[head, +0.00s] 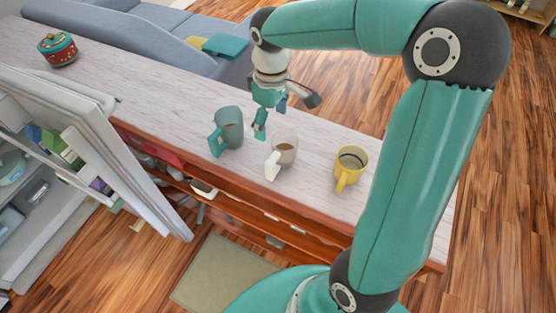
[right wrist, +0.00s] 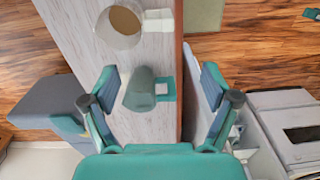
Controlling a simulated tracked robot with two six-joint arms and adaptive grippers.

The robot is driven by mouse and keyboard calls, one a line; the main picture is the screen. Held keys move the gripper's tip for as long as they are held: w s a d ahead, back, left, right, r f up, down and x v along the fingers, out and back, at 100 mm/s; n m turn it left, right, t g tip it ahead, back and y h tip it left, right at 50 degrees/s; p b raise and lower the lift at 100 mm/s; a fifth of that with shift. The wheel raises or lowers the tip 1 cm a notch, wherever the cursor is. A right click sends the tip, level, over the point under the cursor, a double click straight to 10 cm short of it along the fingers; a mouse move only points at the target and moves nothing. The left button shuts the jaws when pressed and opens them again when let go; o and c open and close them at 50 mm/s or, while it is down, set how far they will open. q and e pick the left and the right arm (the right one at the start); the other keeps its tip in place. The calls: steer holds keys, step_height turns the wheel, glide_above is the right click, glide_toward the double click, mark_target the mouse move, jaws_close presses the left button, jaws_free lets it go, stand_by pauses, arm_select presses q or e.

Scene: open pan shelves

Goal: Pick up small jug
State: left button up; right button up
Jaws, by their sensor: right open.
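Three handled vessels stand upright on the whitewashed wooden counter (head: 160,85): a grey-teal one (head: 230,128), a pale one with a white handle (head: 285,148) and a yellow one (head: 350,165). I cannot tell for sure which is the small jug. My right gripper (head: 269,118) is open and empty, above the counter just behind the teal and pale vessels. In the right wrist view the open right gripper (right wrist: 159,75) has the teal vessel (right wrist: 138,92) in line between its fingers, apart from both. The pale vessel (right wrist: 121,24) shows beyond it. My left gripper is not seen.
A red and teal lidded pot (head: 58,50) stands at the counter's far left. Open drawers (head: 250,212) lie below the counter's front edge. A white open-doored cabinet (head: 110,150) is at left, a blue sofa (head: 140,38) behind.

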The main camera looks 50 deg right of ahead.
steer(key=r, duration=0.1)
glide_above(274, 159)
steer(key=f, duration=1.1)
steer(key=shift+d, duration=0.4)
steer(key=shift+a+f+p, duration=0.2)
steer(key=shift+f+p, duration=0.05)
steer(key=shift+f, duration=1.1)
steer(key=shift+a+f+p, duration=0.2)
steer(key=shift+f, duration=1.15)
jaws_close()
